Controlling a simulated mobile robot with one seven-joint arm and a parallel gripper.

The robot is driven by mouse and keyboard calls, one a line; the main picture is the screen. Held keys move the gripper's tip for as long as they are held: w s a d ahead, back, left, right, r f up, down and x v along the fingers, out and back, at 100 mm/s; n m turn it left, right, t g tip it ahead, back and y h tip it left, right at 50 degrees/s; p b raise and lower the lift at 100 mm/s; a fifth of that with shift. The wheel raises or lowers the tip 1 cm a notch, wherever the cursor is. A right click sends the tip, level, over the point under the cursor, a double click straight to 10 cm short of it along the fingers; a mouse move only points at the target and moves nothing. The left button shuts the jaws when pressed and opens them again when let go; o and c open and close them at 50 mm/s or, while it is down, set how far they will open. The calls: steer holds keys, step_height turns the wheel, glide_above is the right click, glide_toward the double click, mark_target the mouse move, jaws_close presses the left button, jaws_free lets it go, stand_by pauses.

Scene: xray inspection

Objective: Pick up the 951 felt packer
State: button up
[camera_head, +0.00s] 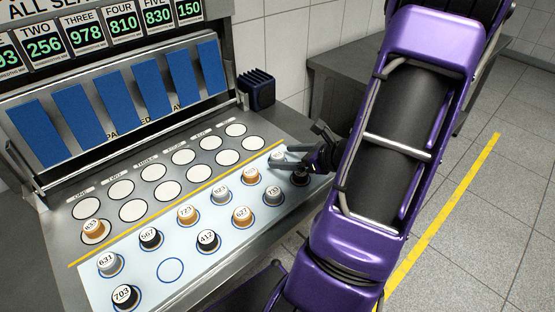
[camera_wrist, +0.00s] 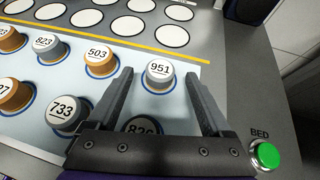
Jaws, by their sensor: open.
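The 951 felt packer (camera_wrist: 160,74) is a small grey cylinder with a white top marked 951. In the wrist view it stands upright on a blue ring, ahead of and between the fingertips of my gripper (camera_wrist: 158,88). My gripper is open and empty, with a finger to each side of it and neither visibly touching it. In the head view the packer (camera_head: 277,156) is partly hidden by my gripper (camera_head: 290,157) at the tray's far right corner.
A packer marked 503 (camera_wrist: 101,60) stands left of my left finger. Packer 733 (camera_wrist: 66,112) is nearer left, and another dark packer (camera_wrist: 143,127) is partly hidden between the fingers. A green BED button (camera_wrist: 266,155) is at right. Empty white circles (camera_wrist: 171,36) lie beyond the yellow line.

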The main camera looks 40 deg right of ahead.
steer(key=shift+x, duration=1.05)
